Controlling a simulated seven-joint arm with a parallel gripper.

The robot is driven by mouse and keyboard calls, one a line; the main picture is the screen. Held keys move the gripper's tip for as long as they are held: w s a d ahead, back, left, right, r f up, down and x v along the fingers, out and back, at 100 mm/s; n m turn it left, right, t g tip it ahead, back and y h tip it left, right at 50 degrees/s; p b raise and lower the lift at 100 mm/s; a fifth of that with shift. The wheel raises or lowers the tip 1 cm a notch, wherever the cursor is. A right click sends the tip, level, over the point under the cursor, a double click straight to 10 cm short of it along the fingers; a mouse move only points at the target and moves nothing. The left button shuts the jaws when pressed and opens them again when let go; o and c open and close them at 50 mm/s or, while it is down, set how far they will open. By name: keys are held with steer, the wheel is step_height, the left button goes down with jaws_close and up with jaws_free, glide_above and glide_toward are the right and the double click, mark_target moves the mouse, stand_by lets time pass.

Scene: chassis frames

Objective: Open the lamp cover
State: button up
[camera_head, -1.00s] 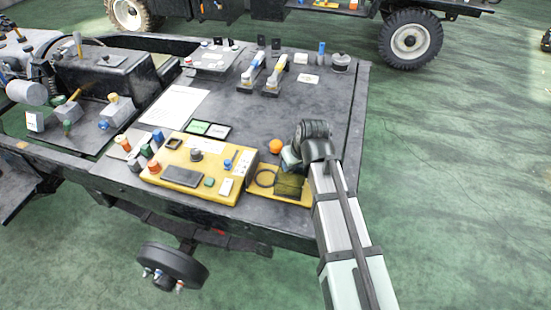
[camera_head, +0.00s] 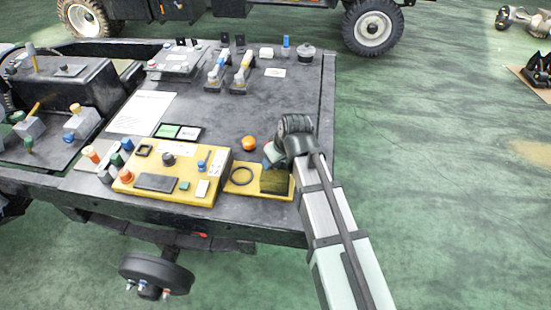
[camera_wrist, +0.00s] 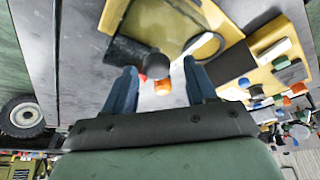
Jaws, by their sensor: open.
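The lamp cover looks like the see-through, dark yellow box (camera_head: 274,181) at the right end of a yellow base plate (camera_head: 241,187). In the wrist view the cover (camera_wrist: 165,28) is large and near the top, with a black edge piece beside it. My gripper (camera_head: 270,154) is just behind the cover in the head view. In the wrist view its two blue fingers (camera_wrist: 160,68) are apart, with a dark and orange rounded knob showing between them. I cannot tell whether the fingers touch it. The arm hides part of the cover's right side.
An orange ball (camera_head: 249,143) sits on the dark bench behind the plate. A black ring (camera_head: 241,176) lies on the plate, left of the cover. A yellow control box (camera_head: 170,172) stands left of it. The bench's right edge is close to my arm.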

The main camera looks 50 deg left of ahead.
steer(key=shift+r, duration=0.15)
steer(key=v, duration=1.3)
steer(key=shift+d+r, duration=0.2)
stand_by(0.4)
